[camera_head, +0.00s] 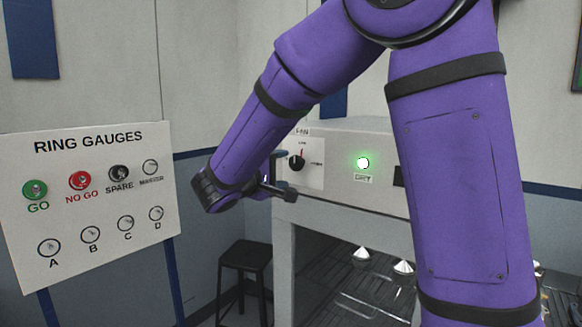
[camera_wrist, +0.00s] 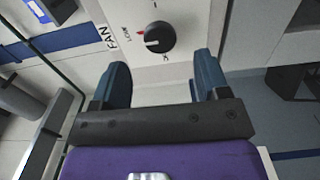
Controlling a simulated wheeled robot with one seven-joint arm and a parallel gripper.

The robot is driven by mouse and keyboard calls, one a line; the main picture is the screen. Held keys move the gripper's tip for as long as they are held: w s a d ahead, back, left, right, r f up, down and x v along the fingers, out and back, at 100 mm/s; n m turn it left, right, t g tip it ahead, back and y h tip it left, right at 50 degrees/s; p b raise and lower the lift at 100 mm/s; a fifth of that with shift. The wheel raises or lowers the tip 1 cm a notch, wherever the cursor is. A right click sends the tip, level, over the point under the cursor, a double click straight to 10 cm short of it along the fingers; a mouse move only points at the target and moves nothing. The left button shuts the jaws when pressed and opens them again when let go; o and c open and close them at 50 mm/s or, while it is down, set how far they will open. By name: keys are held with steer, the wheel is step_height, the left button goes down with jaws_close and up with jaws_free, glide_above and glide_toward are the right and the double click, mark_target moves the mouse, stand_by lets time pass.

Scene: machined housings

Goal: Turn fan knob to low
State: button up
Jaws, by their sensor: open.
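The fan knob (camera_head: 297,162) is a round black knob on a pale plate marked FAN, at the left end of the grey machine's front. It also shows in the wrist view (camera_wrist: 160,38), with a red mark at its edge. In the head view the red mark points up, toward a small label too small to read. My gripper (camera_wrist: 162,70) is open and empty, its two blue-grey fingers spread on either side below the knob in the wrist view, apart from it. In the head view my gripper (camera_head: 281,175) is just left of the knob, partly hidden by my wrist.
A RING GAUGES board (camera_head: 88,205) stands at left. A black stool (camera_head: 245,258) is below. Pale cone-shaped parts (camera_head: 403,267) sit in the machine's lower opening. My arm hides the machine's right side.

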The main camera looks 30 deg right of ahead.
steer(key=shift+v, duration=1.8)
steer(key=s+d+f+m+g+y, duration=0.1)
steer(key=s+d+g+y, duration=0.25)
steer(key=s, duration=0.35)
steer(key=s+d+f+m+g+y, duration=0.1)
steer(key=s+d+m+g+y, duration=0.2)
steer(key=s, duration=0.5)
steer(key=s+a+f+t+y, duration=0.1)
steer(key=s+a+t+y, duration=0.4)
steer(key=s+y, duration=0.5)
steer(key=shift+s+a+f, duration=0.15)
steer(key=shift+s+a, duration=0.1)
steer(key=shift+s, duration=0.85)
